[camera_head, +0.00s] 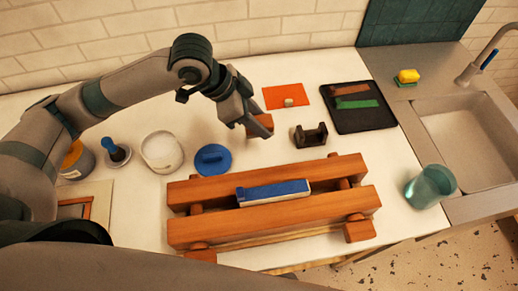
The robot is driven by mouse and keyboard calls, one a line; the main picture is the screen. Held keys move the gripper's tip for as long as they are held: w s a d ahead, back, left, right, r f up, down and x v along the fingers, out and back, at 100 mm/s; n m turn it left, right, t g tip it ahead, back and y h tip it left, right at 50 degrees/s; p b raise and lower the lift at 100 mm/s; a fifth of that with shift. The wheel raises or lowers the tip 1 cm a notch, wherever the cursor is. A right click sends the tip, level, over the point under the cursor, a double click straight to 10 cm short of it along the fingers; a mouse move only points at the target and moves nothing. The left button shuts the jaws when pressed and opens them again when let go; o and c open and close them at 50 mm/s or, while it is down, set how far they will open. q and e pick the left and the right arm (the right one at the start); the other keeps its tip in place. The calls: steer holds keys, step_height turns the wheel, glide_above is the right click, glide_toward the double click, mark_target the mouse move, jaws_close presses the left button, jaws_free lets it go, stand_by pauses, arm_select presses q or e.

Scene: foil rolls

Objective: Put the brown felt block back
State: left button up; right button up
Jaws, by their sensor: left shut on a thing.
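My left gripper (257,128) is shut on the brown felt block (262,124). It holds the block over the white worktop, left of the black holder and below the orange mat in the picture. The fingers cover part of the block. I cannot tell how far the block is above the surface. My right gripper is not in view.
A small beige piece (289,102) lies on the orange mat (272,94). The black holder (310,137) and black tray (372,120) stand right. A blue-and-white box (273,192) rests on the wooden rack (270,225). Left are a blue lid (213,160) and white tub (161,152).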

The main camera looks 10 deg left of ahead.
arm_select(q)
step_height(320, 180, down, 6)
steer(key=shift+r+p, duration=0.15)
steer(key=shift+p, duration=0.65)
steer(key=shift+f, duration=0.25)
step_height(320, 180, down, 3)
steer(key=shift+f+p, duration=0.2)
steer(key=shift+p, duration=0.3)
steer(key=shift+f, duration=0.2)
steer(key=o, duration=1)
steer(key=shift+f, duration=0.1)
